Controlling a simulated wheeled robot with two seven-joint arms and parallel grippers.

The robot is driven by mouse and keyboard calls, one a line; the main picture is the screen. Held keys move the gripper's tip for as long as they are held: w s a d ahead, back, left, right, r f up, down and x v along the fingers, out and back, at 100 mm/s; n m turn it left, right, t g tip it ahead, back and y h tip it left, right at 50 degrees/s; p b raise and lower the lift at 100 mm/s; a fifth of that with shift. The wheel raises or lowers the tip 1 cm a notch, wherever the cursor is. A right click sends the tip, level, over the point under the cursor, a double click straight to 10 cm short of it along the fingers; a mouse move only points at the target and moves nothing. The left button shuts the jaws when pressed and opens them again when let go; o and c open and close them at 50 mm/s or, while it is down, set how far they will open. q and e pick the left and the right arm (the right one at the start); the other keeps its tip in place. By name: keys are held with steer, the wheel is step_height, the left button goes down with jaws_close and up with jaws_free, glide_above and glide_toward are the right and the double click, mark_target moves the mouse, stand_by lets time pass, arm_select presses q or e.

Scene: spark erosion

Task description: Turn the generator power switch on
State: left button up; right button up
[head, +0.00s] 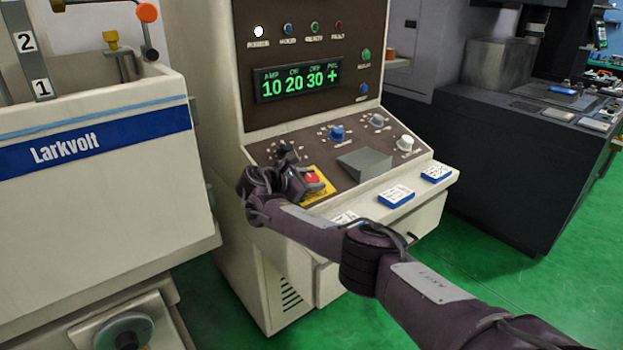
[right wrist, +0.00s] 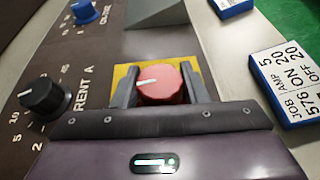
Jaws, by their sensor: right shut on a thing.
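The red power switch (head: 313,180) is a round knob on a yellow plate (head: 325,192) at the front left of the generator's sloping panel. In the right wrist view the red knob (right wrist: 165,86) has a white line that points left, and the yellow plate (right wrist: 122,72) shows behind it. My right gripper (head: 298,182) reaches the knob from the front. Its two fingers (right wrist: 162,92) stand on either side of the knob, shut on it. The generator's display (head: 300,81) is lit green with 10, 20, 30 and a plus sign. My left gripper is not in view.
A black dial (right wrist: 45,97) sits close to the left of my fingers. A blue dial (head: 337,133) and white dials (head: 404,143) are farther along the panel. Small cards (head: 397,196) lie on the front ledge. The Larkvolt tank (head: 110,170) stands close on the left.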

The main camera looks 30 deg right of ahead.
mark_target(311, 177)
steer(key=shift+m+g+b, duration=0.65)
steer(key=shift+m+g, duration=0.05)
steer(key=o, duration=1)
steer(key=shift+c, duration=0.2)
steer(key=shift+r, duration=0.4)
step_height(311, 177, up, 19)
steer(key=b, duration=0.1)
steer(key=shift+b, duration=0.4)
